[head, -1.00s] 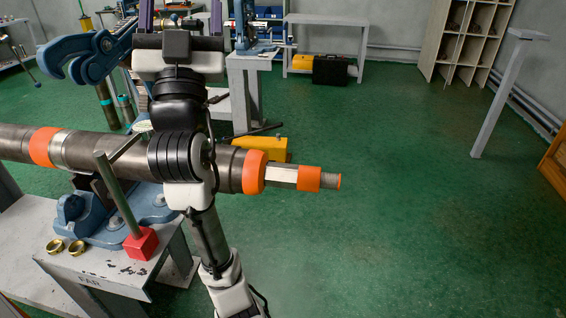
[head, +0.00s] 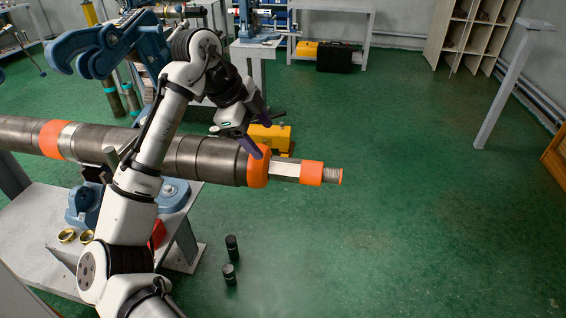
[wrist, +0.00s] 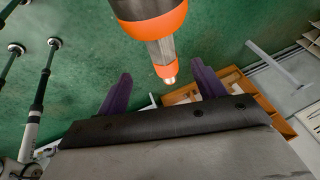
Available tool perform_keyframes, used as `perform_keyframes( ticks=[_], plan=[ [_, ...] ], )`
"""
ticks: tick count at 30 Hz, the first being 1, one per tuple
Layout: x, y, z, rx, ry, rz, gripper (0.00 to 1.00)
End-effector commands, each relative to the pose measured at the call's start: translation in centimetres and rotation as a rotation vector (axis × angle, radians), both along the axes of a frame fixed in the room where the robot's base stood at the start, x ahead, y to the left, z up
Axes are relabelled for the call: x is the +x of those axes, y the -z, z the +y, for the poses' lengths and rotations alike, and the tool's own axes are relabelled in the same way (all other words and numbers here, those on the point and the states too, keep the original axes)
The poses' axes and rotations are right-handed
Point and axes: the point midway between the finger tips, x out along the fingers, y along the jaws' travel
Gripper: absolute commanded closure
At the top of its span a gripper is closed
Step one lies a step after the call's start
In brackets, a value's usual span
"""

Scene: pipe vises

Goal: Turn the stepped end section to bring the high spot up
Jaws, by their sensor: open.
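A long grey pipe (head: 205,155) lies roughly level in a blue vise (head: 176,194), with its stepped end to the right. An orange collar (head: 259,168) sits at the step. Beyond it are a narrower bright section (head: 285,170), a smaller orange band (head: 311,173) and a threaded tip (head: 333,176). My gripper (head: 262,133) is open and empty, above and behind the large collar in the head view. In the wrist view the stepped end section (wrist: 160,48) points down between the two spread purple fingers (wrist: 160,92), apart from both. My arm hides part of the vise and pipe.
The vise stands on a grey bench (head: 40,205) with brass rings (head: 67,236) on it. A yellow case (head: 270,136) lies on the floor behind the pipe. Two dark cylinders (head: 231,247) stand on the floor in front.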

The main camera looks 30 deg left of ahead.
Motion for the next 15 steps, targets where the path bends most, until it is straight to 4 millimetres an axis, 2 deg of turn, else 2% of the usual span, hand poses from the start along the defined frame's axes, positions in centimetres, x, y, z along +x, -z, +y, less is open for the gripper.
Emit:
perform_keyframes(
  ticks=[9,15],
  plan=[
    [2.3,6.0,-2.1,-0.001,-0.001,0.0,0.31],
    [3.5,8.9,-3.1,-0.001,-0.001,-0.002,0.31]
  ],
)
